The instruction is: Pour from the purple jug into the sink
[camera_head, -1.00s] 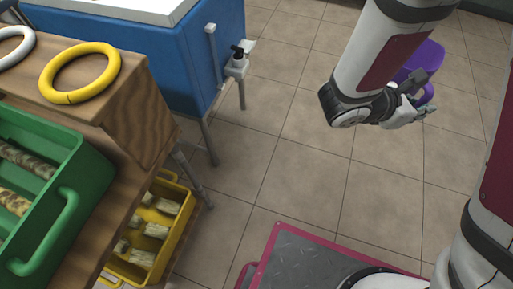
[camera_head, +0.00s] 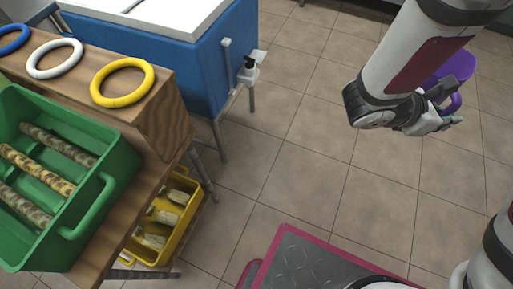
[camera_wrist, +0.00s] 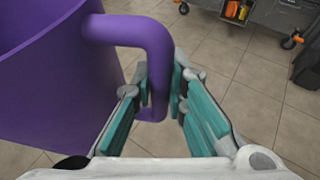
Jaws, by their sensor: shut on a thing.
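The purple jug (camera_head: 459,70) is held up over the tiled floor at the upper right of the head view, partly hidden behind my arm. In the wrist view the jug (camera_wrist: 50,75) fills the left side, with its handle curving down between my fingers. My gripper (camera_head: 447,110) is shut on that handle; its teal finger pads (camera_wrist: 160,90) lie on both sides of it. The jug looks roughly upright. Its contents are hidden.
A wooden bench (camera_head: 163,120) at left carries blue, white and yellow rings (camera_head: 122,98). A green crate (camera_head: 105,195) holds several cane pieces. A yellow crate (camera_head: 190,225) sits below. Clear floor lies between the bench and my arm. In the wrist view a wheeled cart (camera_wrist: 270,15) stands far off.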

